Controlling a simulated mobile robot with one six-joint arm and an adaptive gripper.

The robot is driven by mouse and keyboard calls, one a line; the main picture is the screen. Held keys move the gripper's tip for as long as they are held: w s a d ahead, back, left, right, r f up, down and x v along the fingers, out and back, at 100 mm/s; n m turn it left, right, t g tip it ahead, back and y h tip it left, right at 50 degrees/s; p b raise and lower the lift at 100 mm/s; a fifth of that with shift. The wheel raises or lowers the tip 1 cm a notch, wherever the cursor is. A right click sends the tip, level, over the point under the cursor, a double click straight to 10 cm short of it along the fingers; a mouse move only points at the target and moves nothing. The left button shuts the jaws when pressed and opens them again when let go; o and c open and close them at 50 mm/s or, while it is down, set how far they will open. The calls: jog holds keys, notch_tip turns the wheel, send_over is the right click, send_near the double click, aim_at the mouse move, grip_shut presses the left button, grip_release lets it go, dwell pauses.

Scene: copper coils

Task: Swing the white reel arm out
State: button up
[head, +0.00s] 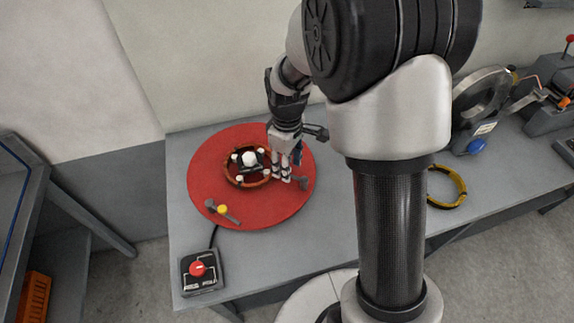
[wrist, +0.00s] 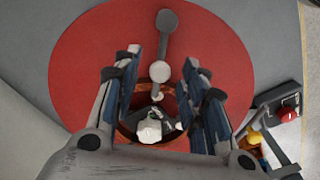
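The white reel arm shows in the wrist view as a grey lever with a white knob (wrist: 160,72), lying on the red disc (head: 205,172). My gripper (head: 283,175) is low over the right part of the disc, beside the copper coil (head: 236,183). In the wrist view my gripper (wrist: 163,58) is open, with one finger on each side of the white knob. Contact with the knob cannot be told. In the head view my fingers hide the knob; a grey lever end (head: 303,184) shows beside them. A white hub (head: 249,158) sits inside the coil.
Another arm with a yellow knob (head: 222,210) lies at the disc's front left. A control box with a red knob (head: 198,269) is at the bench's front left corner. A yellow ring (head: 447,186) and machines (head: 482,105) are at right, beyond my arm.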

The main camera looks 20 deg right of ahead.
jog(key=shift+f, duration=0.1)
jog(key=shift+c, duration=0.3)
grip_shut()
dwell(0.5)
